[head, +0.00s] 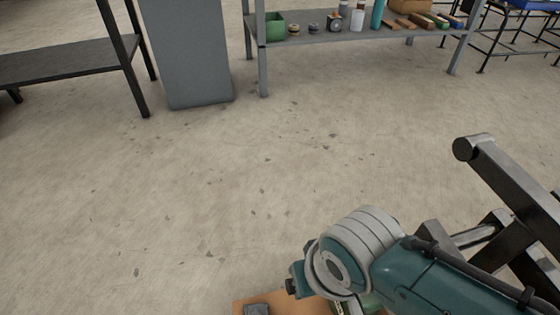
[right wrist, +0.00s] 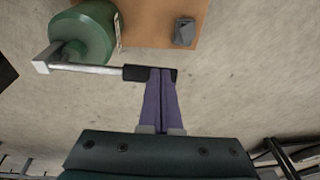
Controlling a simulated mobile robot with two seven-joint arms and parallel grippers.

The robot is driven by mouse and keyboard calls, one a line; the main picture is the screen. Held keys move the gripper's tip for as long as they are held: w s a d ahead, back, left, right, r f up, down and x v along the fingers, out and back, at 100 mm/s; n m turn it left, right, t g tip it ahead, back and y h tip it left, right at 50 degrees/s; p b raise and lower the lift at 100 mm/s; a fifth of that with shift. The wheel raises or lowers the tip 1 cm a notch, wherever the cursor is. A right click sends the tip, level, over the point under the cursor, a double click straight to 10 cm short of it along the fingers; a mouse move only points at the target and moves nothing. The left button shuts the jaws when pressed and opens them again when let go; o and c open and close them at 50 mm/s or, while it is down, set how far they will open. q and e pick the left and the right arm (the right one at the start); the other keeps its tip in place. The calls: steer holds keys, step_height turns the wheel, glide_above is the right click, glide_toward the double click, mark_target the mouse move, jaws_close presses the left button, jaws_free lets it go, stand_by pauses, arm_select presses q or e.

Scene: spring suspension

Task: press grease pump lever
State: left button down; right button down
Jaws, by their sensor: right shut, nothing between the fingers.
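The grease pump shows in the right wrist view as a green cylinder (right wrist: 85,33) at the upper left. Its lever (right wrist: 95,69) is a pale metal rod running right from a grey end block to a black grip (right wrist: 134,73). My right gripper (right wrist: 161,70) has its purple fingers shut together with nothing between them. Their tips overlap the black grip in this view; whether they touch it I cannot tell. In the head view my right arm hides most of the pump and the gripper fingers. My left gripper is in neither view.
An orange-brown board (right wrist: 160,22) carries a small grey block (right wrist: 185,32), also at the head view's bottom edge (head: 257,309). A black and grey metal frame (head: 510,185) stands at right. A shelf with containers (head: 400,37) is at the back. The middle floor is clear.

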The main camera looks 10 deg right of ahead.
step_height(320, 180, up, 9)
steer(key=s+a+p, duration=0.1)
steer(key=p, duration=0.5)
steer(key=shift+s+a, duration=0.3)
steer(key=shift+s, duration=0.1)
